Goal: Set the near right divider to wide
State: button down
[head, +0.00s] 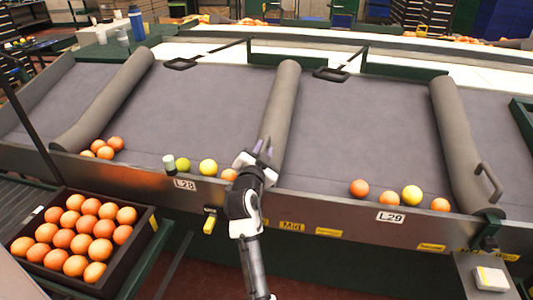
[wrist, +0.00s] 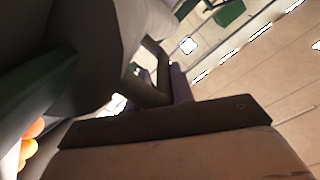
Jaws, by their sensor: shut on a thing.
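Padded grey dividers split the sloping grey table into lanes. The middle divider (head: 281,105) runs between lanes L28 and L29. The right divider (head: 455,140) has a dark looped handle (head: 488,178) at its near end. My gripper (head: 262,149) is at the near end of the middle divider, at its left side, and hides that end in the head view. In the wrist view a dark handle (wrist: 150,88) lies at my purple finger (wrist: 180,86), beside the grey padding (wrist: 95,40). My gripper is shut on this handle; the grip itself is partly hidden.
Yellow tags, one reading Mid (head: 291,226), line the front rail (head: 340,215). Loose fruit rests along the rail in both lanes. A crate of oranges (head: 155,222) is at near left. The upper lanes are clear.

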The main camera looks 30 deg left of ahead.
jog(key=c, duration=1.4)
grip_release()
jog(key=shift+s+a+r, duration=0.25)
jog(key=shift+a+r, duration=0.05)
jog(key=shift+a, duration=0.25)
jog(key=shift+o, duration=0.2)
jog(key=shift+f, duration=0.1)
jog(key=shift+f, duration=0.15)
jog(key=shift+s+f, duration=0.1)
jog(key=shift+s, duration=0.05)
jog(key=b+v, duration=0.3)
jog(key=v, duration=1)
jog(key=shift+s+d+r, duration=0.15)
jog(key=shift+d+r, duration=0.15)
jog(key=shift+d, duration=0.1)
